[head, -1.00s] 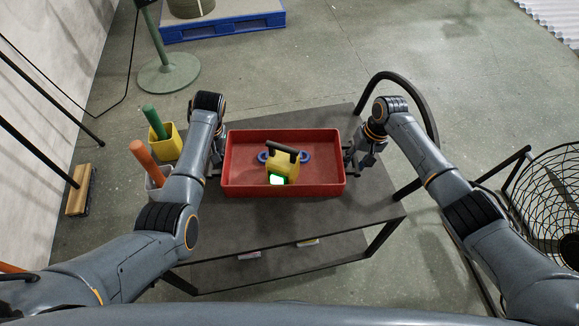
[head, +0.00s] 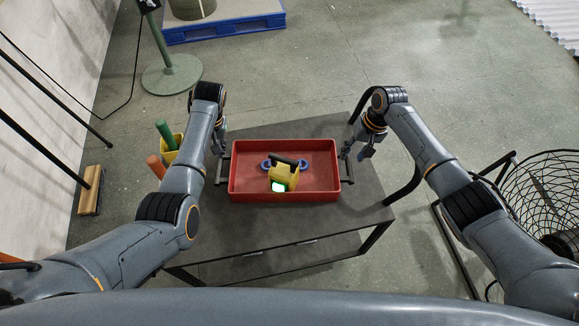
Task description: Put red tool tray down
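The red tool tray (head: 312,195) sits level on the dark top of a cart (head: 370,200). My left gripper (head: 219,150) is by the left handle, seen edge-on and partly hidden by my arm. My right gripper (head: 358,152) is by the right handle, with its fingers spread. Both look slightly above and behind the handles, apart from them.
Green (head: 165,133) and orange (head: 156,166) handled items stand left of the cart, by a yellow container (head: 172,150). A broom (head: 90,190) leans at the left wall.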

